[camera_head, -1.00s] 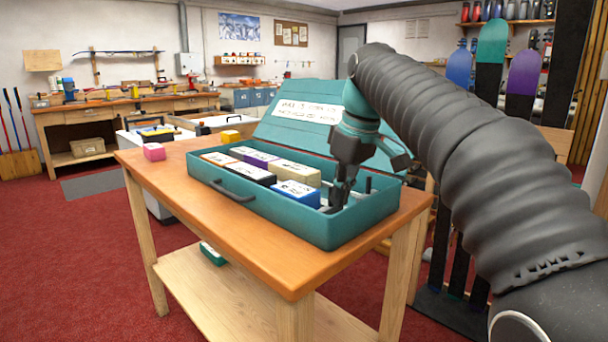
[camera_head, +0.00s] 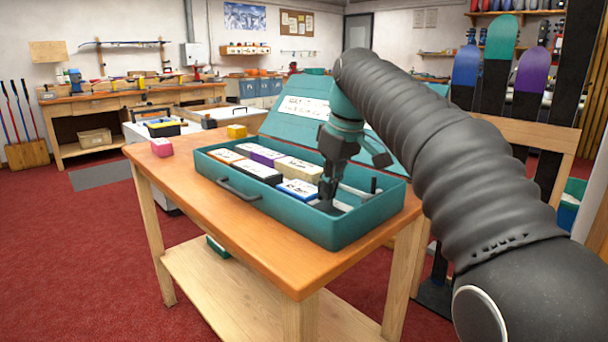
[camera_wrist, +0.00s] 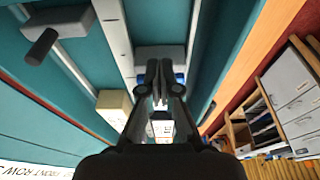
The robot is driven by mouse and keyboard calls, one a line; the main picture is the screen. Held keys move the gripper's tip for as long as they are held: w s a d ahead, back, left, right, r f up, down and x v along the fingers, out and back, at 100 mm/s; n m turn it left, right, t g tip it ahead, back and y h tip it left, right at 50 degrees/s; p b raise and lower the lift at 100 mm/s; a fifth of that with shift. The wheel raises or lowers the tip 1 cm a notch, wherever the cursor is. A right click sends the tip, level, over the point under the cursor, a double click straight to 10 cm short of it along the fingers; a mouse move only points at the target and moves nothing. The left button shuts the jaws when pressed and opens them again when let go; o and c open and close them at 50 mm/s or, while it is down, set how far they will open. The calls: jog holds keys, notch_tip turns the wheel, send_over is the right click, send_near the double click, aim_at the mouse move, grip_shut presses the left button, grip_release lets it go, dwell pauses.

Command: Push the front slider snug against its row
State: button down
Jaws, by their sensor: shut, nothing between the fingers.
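An open teal case (camera_head: 290,217) holds two rows of wax-like blocks. The front row shows a black block (camera_head: 257,174) and a blue block (camera_head: 298,190) with white tops. A beige block (camera_head: 299,168) ends the back row. My gripper (camera_head: 327,203) points down, closed and empty, inside the case just right of the blue block. In the wrist view, the grey front slider (camera_wrist: 160,57) lies right by my fingertips (camera_wrist: 160,72), partly hidden by them; contact is unclear. The back slider (camera_wrist: 62,20), with a black knob, stands apart from the beige block.
Pale rails (camera_wrist: 113,40) run along the case floor. The case's right end has bare floor. The raised lid (camera_head: 290,120) with a label stands behind. A pink block (camera_head: 162,147) and a yellow block (camera_head: 236,131) sit on the wooden table (camera_head: 245,238) outside the case.

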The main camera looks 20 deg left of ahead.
aim_at(314, 194)
jog(key=shift+w+a, duration=0.3)
jog(key=shift+a, duration=0.5)
jog(key=shift+w+a, duration=0.35)
jog(key=shift+a, duration=0.4)
jog(key=shift+w+a, duration=0.3)
jog(key=shift+a, duration=0.5)
jog(key=shift+s+d+b, duration=0.3)
jog(key=shift+d+b, duration=0.1)
jog(key=shift+d, duration=0.4)
